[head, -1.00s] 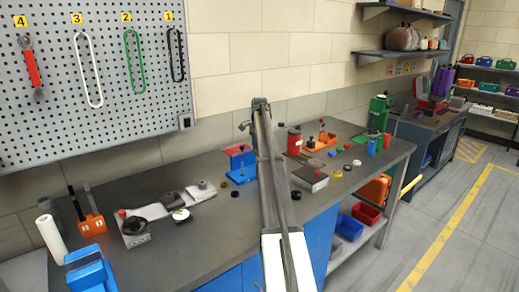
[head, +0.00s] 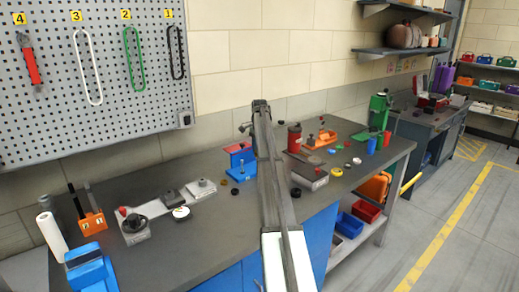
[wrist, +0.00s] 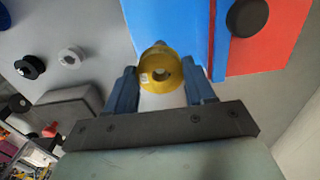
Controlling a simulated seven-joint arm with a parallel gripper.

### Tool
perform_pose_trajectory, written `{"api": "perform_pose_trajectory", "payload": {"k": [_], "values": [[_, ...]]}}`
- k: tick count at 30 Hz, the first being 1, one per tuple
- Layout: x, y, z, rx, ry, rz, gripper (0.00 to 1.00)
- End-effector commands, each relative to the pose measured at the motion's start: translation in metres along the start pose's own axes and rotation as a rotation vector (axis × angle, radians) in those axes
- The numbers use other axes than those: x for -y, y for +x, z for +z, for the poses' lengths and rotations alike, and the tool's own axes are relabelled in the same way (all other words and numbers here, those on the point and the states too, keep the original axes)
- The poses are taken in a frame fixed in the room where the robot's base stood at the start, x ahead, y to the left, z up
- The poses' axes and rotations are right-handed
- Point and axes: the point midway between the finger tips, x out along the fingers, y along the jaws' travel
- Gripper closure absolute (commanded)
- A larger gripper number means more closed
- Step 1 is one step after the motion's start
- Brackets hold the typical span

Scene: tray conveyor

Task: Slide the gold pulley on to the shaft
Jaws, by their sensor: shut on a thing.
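In the wrist view my gripper (wrist: 162,78) is shut on the gold pulley (wrist: 151,76). The pulley is a short yellow cylinder with a hole in its face, gripped between two blue-grey fingers. Beyond it is a blue and red fixture (wrist: 225,45) with a dark round knob or cap (wrist: 247,17). I cannot make out the shaft; the pulley may cover it, and I cannot tell whether the pulley touches the fixture. In the head view the blue fixture with a red top (head: 240,150) stands on the bench beside my arm, which hides my gripper and the pulley.
A black pulley (wrist: 30,66) and a pale one (wrist: 70,57) lie left of the fixture in the wrist view. In the head view a long grey fixture (head: 160,205) lies left on the bench. A red can (head: 294,137) and several small parts stand right of my arm.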

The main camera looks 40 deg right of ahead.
Motion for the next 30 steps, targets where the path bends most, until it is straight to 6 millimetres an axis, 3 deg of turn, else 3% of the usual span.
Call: {"api": "perform_pose_trajectory", "payload": {"k": [17,18,26,30], "values": [[0.0001,0.0060,0.0000,0.000,0.000,0.000,0.79],[0.0000,0.0060,-0.0001,0.000,0.000,0.000,0.42],[0.0000,0.0060,0.0000,0.000,0.000,0.000,0.18],[0.0000,0.0061,0.0000,0.000,0.000,0.000,0.16]]}}
